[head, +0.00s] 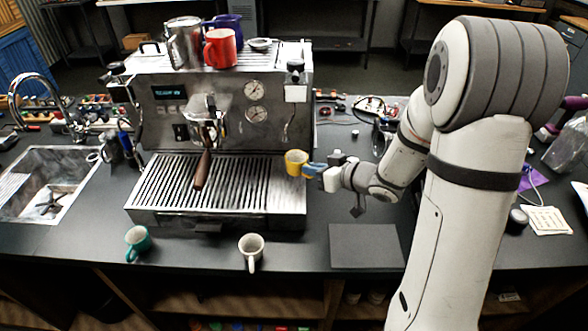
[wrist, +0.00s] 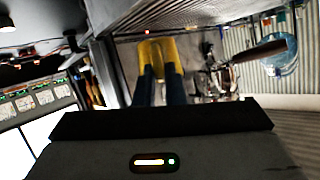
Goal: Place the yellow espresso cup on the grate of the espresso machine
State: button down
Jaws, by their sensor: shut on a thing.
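The yellow espresso cup (head: 296,162) is in my gripper (head: 312,169), at the right end of the espresso machine (head: 225,110). In the head view the cup appears over the right part of the slatted grate (head: 240,185); I cannot tell whether it touches the grate. The gripper reaches in from the right with blue fingers shut on the cup. In the wrist view the yellow cup (wrist: 158,62) sits at the tips of the two blue fingers (wrist: 160,80). Part of the cup is hidden by the fingers.
A portafilter handle (head: 203,170) hangs over the grate's middle. A teal cup (head: 138,241) and a white cup (head: 251,250) stand on the counter in front. A red mug (head: 220,47) and a metal pitcher (head: 185,42) stand on top. The right part of the grate is clear.

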aim_at(304, 163)
jog(key=w+a, duration=0.2)
jog(key=a, duration=0.1)
jog(key=shift+w, duration=0.25)
jog(key=shift+f+p, duration=0.6)
jog(key=shift+f, duration=1.15)
jog(key=c, duration=2)
grip_release()
jog(key=shift+f, duration=0.15)
jog(key=o, duration=0.5)
